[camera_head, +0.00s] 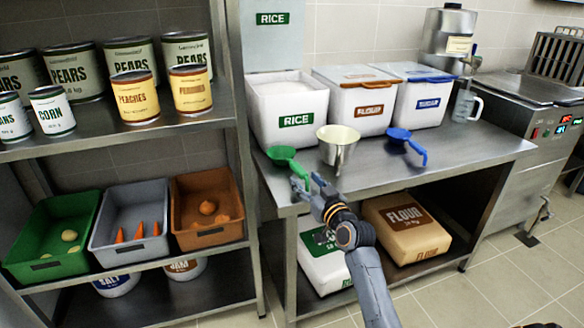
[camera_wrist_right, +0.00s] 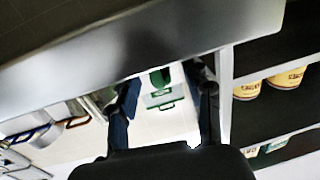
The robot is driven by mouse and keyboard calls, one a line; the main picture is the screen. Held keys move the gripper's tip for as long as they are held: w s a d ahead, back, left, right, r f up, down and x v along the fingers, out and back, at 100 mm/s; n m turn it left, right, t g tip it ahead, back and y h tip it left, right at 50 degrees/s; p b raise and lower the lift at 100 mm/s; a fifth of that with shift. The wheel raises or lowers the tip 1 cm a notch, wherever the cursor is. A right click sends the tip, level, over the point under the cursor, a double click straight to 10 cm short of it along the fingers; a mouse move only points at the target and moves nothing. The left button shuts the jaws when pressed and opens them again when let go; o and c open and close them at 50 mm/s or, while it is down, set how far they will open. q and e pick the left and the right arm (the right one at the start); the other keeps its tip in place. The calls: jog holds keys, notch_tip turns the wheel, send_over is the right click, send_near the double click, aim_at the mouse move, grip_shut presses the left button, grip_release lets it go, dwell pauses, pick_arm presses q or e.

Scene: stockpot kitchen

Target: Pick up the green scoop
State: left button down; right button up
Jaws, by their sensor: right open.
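The green scoop (camera_head: 283,155) lies on the steel counter near its front left edge, its bowl toward the rice bin and its handle reaching toward the front edge. My right gripper (camera_head: 309,183) is open at the front edge, close to the handle's end. It partly hides the handle there, and I cannot tell whether they touch. In the right wrist view the two fingers (camera_wrist_right: 167,95) are spread apart. A small green part, likely the scoop (camera_wrist_right: 160,78), shows between them. My left gripper is not in view.
The white rice bin (camera_head: 290,105) stands behind. A shelf rack (camera_head: 232,110) closes off the left side. The counter's front right is clear.

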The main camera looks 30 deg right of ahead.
aim_at(293, 163)
jog(key=w, duration=0.2)
jog(key=w+r, duration=0.1)
jog(key=w, duration=0.1)
jog(key=shift+d+b, duration=0.3)
jog(key=shift+d, duration=0.05)
jog(key=shift+w, duration=0.6)
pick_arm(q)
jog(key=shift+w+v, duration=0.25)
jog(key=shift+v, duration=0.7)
pick_arm(e)
jog(key=shift+d, duration=0.1)
grip_shut()
